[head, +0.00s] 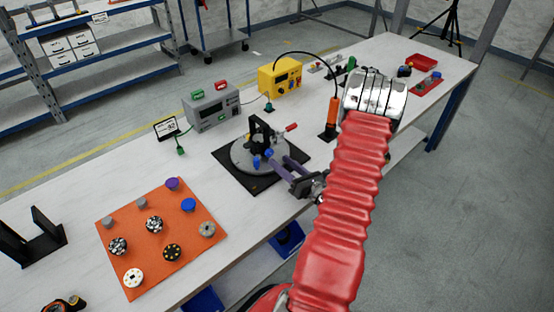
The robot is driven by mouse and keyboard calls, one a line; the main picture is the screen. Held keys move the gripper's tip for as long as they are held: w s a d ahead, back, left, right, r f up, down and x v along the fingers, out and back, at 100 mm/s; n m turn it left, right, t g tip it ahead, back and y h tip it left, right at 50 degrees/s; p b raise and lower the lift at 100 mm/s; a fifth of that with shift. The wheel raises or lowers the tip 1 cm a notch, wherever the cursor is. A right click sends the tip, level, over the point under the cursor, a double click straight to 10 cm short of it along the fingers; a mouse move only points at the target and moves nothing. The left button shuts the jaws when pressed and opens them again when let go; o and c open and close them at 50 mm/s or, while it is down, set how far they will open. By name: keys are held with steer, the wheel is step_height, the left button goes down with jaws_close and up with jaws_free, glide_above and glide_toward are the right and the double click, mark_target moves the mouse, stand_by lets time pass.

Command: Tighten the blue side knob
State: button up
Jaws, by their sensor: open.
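A black upright bracket (258,130) stands on a round grey turntable (240,158) on a black square base. Two small blue knob-like parts show low on its near side: one knob (269,153) and a second, lower blue part (256,163). I cannot tell which is the side knob or how far it is turned. My gripper (272,164) reaches in from the right, with its open jaws close to the blue parts. Whether a finger touches a knob is too small to tell. My red-sleeved arm covers the table to the right.
A red-tipped handle (291,127) sticks out right of the bracket. A grey meter box (212,106) and a yellow box (280,77) stand behind. An orange mat (190,245) with several knobs lies at front left. An orange-handled tool (332,115) stands upright near my arm.

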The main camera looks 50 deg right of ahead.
steer(key=s, duration=0.6)
steer(key=s+a, duration=0.1)
steer(key=s, duration=0.2)
steer(key=shift+s, duration=0.15)
steer(key=w+a+r+n+y, duration=0.2)
steer(key=a, duration=0.1)
steer(key=w+a+r+n+y, duration=0.1)
steer(key=w+a+n+y, duration=0.1)
steer(key=shift+r, duration=0.2)
steer(key=w+a+r+n+g+y, duration=0.1)
steer(key=a+r+n+g+y, duration=0.25)
steer(key=a+n, duration=0.35)
steer(key=w+a+r+n+g+y, duration=0.1)
steer(key=a+r+n+g+y, duration=0.2)
steer(key=a, duration=0.6)
steer(key=a+r+n+g+y, duration=0.2)
steer(key=a+n+g+y, duration=0.15)
steer(key=a+n, duration=0.4)
steer(key=s+a+r+n+g+h, duration=0.3)
steer(key=s+a+n+g+h, duration=0.3)
steer(key=a+n, duration=0.35)
step_height(320, 180, up, 10)
steer(key=s+n+t+h, duration=0.2)
steer(key=n+h, duration=0.3)
steer(key=n, duration=0.5)
steer(key=shift+f+t+h, duration=0.25)
steer(key=shift+t+h, duration=0.15)
steer(key=shift+t, duration=0.5)
